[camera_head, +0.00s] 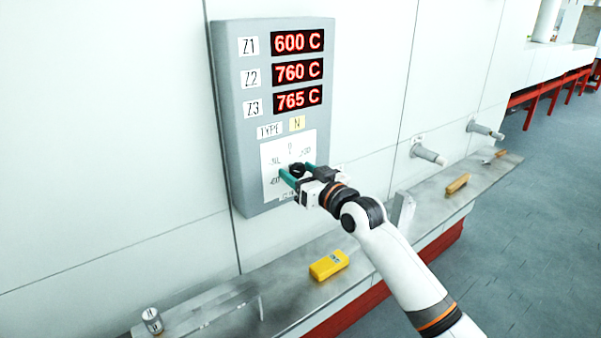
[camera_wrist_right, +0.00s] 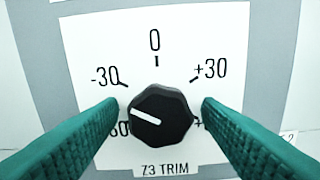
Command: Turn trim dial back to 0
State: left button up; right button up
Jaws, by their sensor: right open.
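The trim dial is a black knob (camera_wrist_right: 161,118) on a white scale plate (camera_wrist_right: 232,35) marked 0 at the top, -30 and +30 to the sides, with "Z3 TRIM" below. Its white pointer line points left and slightly up, between the -30 mark and the partly hidden lower-left mark. In the head view the knob (camera_head: 297,169) sits low on the grey panel (camera_head: 229,120). My right gripper (camera_head: 299,174) is open, its green fingers on either side of the knob; in the wrist view gaps show between the fingertips (camera_wrist_right: 158,112) and the knob. My left gripper is not in view.
A ledge (camera_head: 300,300) below carries a yellow device (camera_head: 329,265), a metal cylinder (camera_head: 152,320) and a tan block (camera_head: 458,184). Pipe stubs (camera_head: 428,154) protrude from the wall at right.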

jog(key=shift+c, duration=0.2)
jog(key=c, duration=1)
jog(key=shift+o, duration=0.2)
jog(key=shift+m, duration=0.3)
jog(key=m+p, duration=0.1)
jog(key=m, duration=0.1)
jog(key=shift+r+m+p, duration=0.15)
jog(key=shift+m+p, duration=0.15)
jog(key=m+p, duration=0.1)
jog(key=m, duration=0.1)
jog(key=shift+m, duration=0.4)
jog(key=m+p, duration=0.2)
jog(key=m, duration=0.3)
jog(key=shift+m+p, duration=0.3)
jog(key=shift+p, duration=0.05)
